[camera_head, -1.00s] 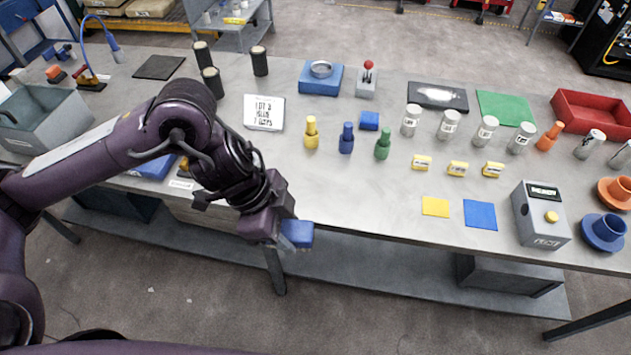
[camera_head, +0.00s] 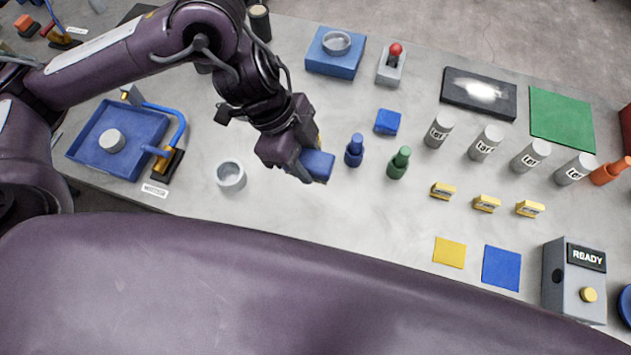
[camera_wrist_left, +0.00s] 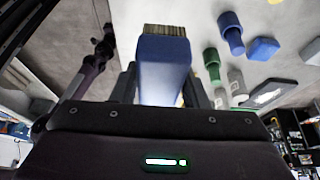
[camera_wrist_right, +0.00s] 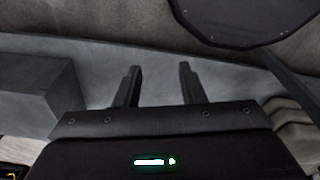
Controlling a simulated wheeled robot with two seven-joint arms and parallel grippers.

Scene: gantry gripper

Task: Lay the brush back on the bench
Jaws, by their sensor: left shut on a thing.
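The brush is a blue block with tan bristles (camera_wrist_left: 163,31) at its far end in the left wrist view. My left gripper (camera_head: 306,168) is shut on the brush (camera_head: 318,166) and, in the head view, holds it over the bench (camera_head: 330,222), left of a blue bottle (camera_head: 354,150). I cannot tell how high the brush is above the bench top. My right gripper (camera_wrist_right: 158,88) is open and empty in the right wrist view, with a grey surface beyond it; it does not show in the head view.
A green bottle (camera_head: 398,163) and a blue block (camera_head: 387,122) stand right of the brush. A round grey cup (camera_head: 230,176) and a blue tray (camera_head: 119,139) are to the left. Bare bench lies in front, left of the yellow square (camera_head: 450,252).

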